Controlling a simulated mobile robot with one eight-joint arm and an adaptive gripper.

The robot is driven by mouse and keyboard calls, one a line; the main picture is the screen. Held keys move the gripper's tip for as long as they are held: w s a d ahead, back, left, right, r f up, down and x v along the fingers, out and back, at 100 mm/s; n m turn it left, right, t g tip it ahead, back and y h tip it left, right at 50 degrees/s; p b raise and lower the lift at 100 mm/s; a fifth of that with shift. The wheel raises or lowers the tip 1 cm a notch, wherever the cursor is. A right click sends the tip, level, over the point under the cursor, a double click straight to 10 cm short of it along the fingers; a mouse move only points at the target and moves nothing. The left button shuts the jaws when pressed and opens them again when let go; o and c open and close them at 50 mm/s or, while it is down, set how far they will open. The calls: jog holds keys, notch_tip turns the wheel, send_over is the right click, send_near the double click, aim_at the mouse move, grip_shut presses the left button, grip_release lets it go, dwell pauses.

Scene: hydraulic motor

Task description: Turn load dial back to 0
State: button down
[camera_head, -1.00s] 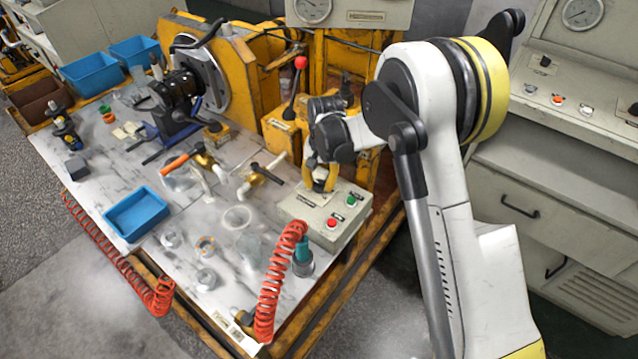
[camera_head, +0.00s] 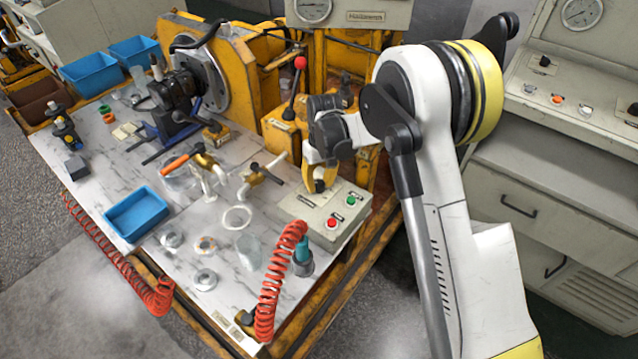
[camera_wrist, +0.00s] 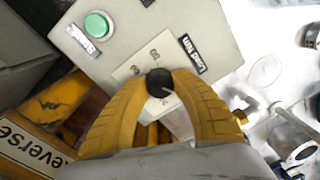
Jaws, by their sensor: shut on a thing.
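The load dial (camera_wrist: 159,82) is a small black knob on the grey control box, beside a "Load Nm" label (camera_wrist: 190,54) in the wrist view. My gripper (camera_wrist: 158,88) has its yellow fingers closed on the dial from both sides. A light pointer mark shows on the knob; the scale numbers are too small to read surely.
The box also carries a green start button (camera_wrist: 97,25), and a red button (camera_head: 331,223) shows in the head view. A red coiled hose (camera_head: 275,285) stands at the box's front left. A lever with a red knob (camera_head: 300,63) rises behind.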

aim_at(322, 182)
dwell(0.4)
jog(key=c, duration=1)
grip_release()
notch_tip(322, 182, up, 12)
jog(key=shift+w+d, duration=0.15)
jog(key=shift+d, duration=0.2)
